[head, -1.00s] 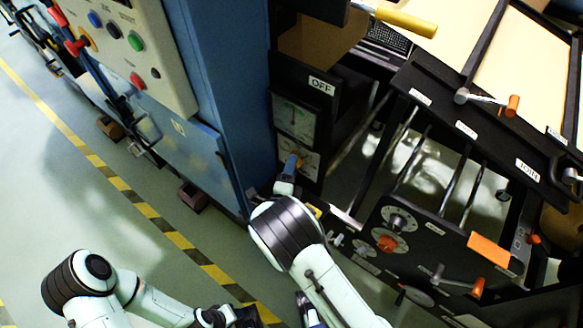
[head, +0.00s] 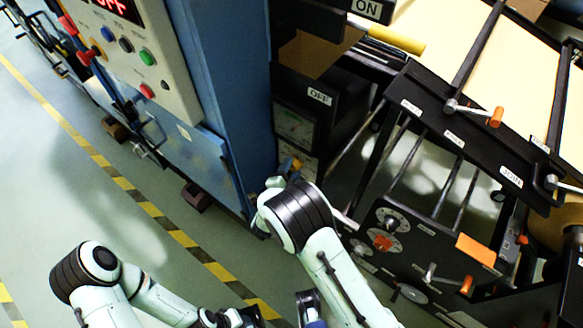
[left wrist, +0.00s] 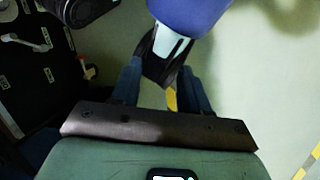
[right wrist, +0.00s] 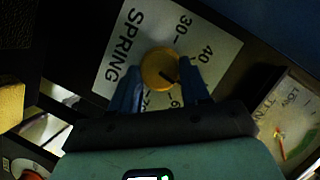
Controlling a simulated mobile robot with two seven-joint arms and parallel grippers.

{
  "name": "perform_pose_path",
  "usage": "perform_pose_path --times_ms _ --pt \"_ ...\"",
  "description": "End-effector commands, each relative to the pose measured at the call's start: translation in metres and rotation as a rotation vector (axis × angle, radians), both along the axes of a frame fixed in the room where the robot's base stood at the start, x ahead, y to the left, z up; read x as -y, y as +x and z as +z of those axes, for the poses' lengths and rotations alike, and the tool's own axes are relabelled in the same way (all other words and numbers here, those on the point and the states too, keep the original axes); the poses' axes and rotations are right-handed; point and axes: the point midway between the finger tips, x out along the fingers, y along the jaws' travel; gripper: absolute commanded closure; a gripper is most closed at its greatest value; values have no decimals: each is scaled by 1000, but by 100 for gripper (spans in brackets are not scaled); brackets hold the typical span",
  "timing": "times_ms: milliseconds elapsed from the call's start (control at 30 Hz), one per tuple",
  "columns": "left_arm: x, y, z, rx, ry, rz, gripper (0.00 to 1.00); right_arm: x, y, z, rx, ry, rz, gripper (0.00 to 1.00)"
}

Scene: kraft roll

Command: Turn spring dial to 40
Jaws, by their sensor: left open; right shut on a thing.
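The spring dial is a yellow knob (right wrist: 160,69) on a white plate (right wrist: 125,50) marked SPRING, with 30, 40 and 60 readable, in the right wrist view. Its dark pointer line slants to the lower right, below the 40 and towards the right finger. That finger hides part of the scale. My right gripper (right wrist: 160,86) is shut on the knob, a blue finger on each side. In the head view the knob (head: 297,163) is small, beside my right gripper (head: 286,171). My left gripper (left wrist: 160,88) is open, low over the floor and away from the dial.
A gauge (right wrist: 290,125) sits beside the dial plate. A blue cabinet (head: 228,90) with buttons stands left of the dial. Black panels with a knob panel (head: 400,235), bars and orange-handled cranks (head: 495,116) fill the right. The green floor at left is open, with a striped line.

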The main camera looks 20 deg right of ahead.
Motion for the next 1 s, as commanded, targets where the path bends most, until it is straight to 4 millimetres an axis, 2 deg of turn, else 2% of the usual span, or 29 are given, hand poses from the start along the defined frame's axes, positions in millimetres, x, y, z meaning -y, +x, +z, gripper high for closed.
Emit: perform_pose_path --times_ms 567,1000 --pt "1 -16 44 -66 -10 -14 55 -2 4 6 -428 -332 -2 84" --pt "0 -7 71 -54 -10 -14 55 -4 6 6 -664 -520 0 84"
